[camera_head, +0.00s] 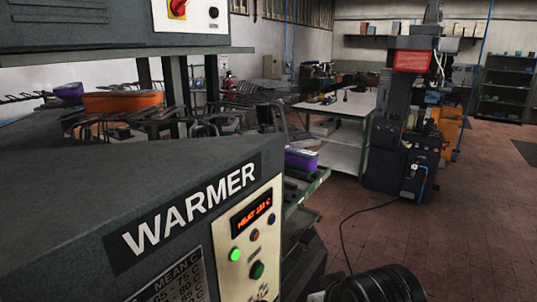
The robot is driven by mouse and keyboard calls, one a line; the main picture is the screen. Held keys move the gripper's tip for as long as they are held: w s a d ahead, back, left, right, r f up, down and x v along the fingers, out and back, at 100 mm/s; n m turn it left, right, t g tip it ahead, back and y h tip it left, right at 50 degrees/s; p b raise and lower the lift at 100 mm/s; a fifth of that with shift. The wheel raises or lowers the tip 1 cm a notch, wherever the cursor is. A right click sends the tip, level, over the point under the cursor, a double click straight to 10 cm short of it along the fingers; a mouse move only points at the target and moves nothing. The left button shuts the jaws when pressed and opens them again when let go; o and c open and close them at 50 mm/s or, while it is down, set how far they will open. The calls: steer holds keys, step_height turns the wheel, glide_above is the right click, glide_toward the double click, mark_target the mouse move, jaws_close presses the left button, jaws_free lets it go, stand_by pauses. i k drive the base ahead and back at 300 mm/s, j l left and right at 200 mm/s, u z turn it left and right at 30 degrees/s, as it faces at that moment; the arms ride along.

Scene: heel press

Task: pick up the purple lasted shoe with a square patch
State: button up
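A purple block-like thing (301,160) with a pale top sits at the right end of a rack behind the warmer. A second, darker purple thing (67,92) is at the far left, partly hidden behind an orange one (122,101). Either purple thing may be a lasted shoe; both are too small to tell, and I see no square patch on them. My gripper is not in view. A black ribbed part at the bottom edge is probably mine.
The grey warmer (75,185), with a lit display and buttons, fills the left foreground. Many dark metal hooks (190,122) stand behind it. A white table (340,105) and a tall machine with a red box (412,61) stand farther back. Brown tiled floor (450,230) is open at right.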

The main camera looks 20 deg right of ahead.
mark_target(302, 160)
steer(key=i+l+u, duration=0.3)
steer(key=l, duration=0.35)
steer(key=i+l+u, duration=0.3)
steer(key=l, duration=0.45)
steer(key=i+l+u, duration=0.15)
steer(key=l, duration=0.2)
steer(key=i+l+u, duration=0.15)
steer(key=l, duration=0.25)
steer(key=l+u, duration=0.15)
steer(key=l, duration=0.3)
steer(key=i, duration=0.05)
